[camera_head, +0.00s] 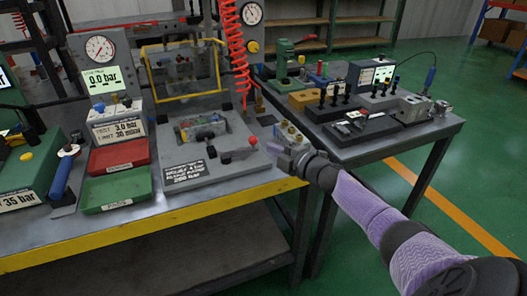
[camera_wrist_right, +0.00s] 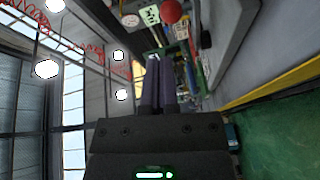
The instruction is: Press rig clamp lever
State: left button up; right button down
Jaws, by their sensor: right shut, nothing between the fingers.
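The clamp lever ends in a red ball knob (camera_head: 252,140) at the right of the grey test rig plate (camera_head: 228,172). Its short bar runs from the knob down and left towards the clamp. The knob also shows at the top of the right wrist view (camera_wrist_right: 170,11), beyond the fingertips. My right gripper (camera_head: 272,148) comes in from the right, just right of the knob and slightly below it in the picture. Its two dark fingers (camera_wrist_right: 160,80) are together and empty. Contact with the knob cannot be made out. A valve block (camera_head: 201,127) sits in the rig. My left gripper is out of view.
A raised guard with a yellow frame (camera_head: 187,96) stands behind the rig. Red (camera_head: 118,155) and green (camera_head: 117,190) trays lie left. A second table (camera_head: 445,128) with tools stands right.

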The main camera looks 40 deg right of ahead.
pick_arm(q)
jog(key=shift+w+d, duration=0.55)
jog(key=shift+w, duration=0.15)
pick_arm(e)
jog(key=s+d, duration=0.4)
jog(key=d, duration=0.2)
jog(key=shift+s+d, duration=0.2)
jog(key=shift+s, duration=0.1)
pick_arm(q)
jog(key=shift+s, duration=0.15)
pick_arm(e)
jog(key=shift+f, duration=0.1)
